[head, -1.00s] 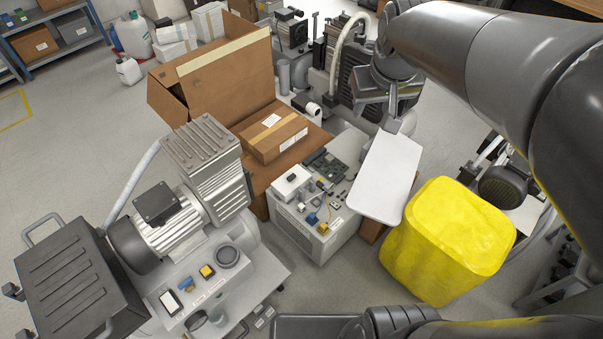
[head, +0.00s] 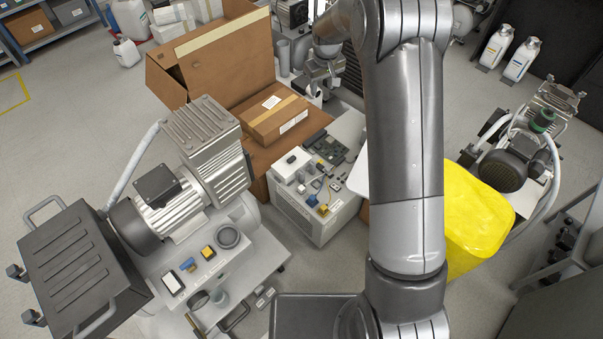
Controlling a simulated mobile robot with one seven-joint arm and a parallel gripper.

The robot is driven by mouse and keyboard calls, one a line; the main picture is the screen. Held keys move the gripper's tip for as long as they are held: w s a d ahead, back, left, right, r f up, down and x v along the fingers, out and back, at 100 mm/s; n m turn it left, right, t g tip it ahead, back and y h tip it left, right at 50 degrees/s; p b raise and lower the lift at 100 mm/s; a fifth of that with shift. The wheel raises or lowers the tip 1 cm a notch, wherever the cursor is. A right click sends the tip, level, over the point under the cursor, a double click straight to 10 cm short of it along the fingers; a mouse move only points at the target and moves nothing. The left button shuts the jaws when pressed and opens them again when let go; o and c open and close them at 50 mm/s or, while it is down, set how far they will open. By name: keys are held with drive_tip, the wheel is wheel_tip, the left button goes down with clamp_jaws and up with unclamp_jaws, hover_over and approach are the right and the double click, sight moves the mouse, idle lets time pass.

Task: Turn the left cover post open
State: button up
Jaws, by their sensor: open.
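The dark ribbed cover (head: 80,262) of the compressor at the left has a grey handle at its back and another at its front. Two small black posts or knobs stick out from its left side, one farther back (head: 16,271) and one nearer (head: 33,317). I cannot tell which of them is the left cover post. My gripper (head: 322,88) is at the top middle, beyond the open carton's right side, far from the cover. It is open and holds nothing that I can see; its fingers are small and partly lost against the clutter behind.
A compressor motor (head: 165,205) and ribbed cylinder head (head: 208,140) stand right of the cover. An open carton (head: 225,60) holds a smaller box (head: 275,118). A white control cabinet (head: 305,215) and a yellow bin (head: 475,225) stand farther right. Floor at the far left is clear.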

drive_tip(key=w+a+f+n+g, duration=0.1)
drive_tip(key=w+a+f, duration=0.1)
drive_tip(key=f, duration=0.7)
drive_tip(key=w+a+f+n, duration=0.1)
drive_tip(key=w+a+f, duration=0.15)
drive_tip(key=f, duration=0.75)
drive_tip(key=n+g, duration=0.1)
hover_over(302, 172)
wheel_tip(302, 172, down, 21)
drive_tip(key=shift+a+f, duration=0.1)
drive_tip(key=shift+f, duration=5.4)
drive_tip(key=shift+c, duration=0.5)
drive_tip(key=shift+w, duration=0.1)
clamp_jaws()
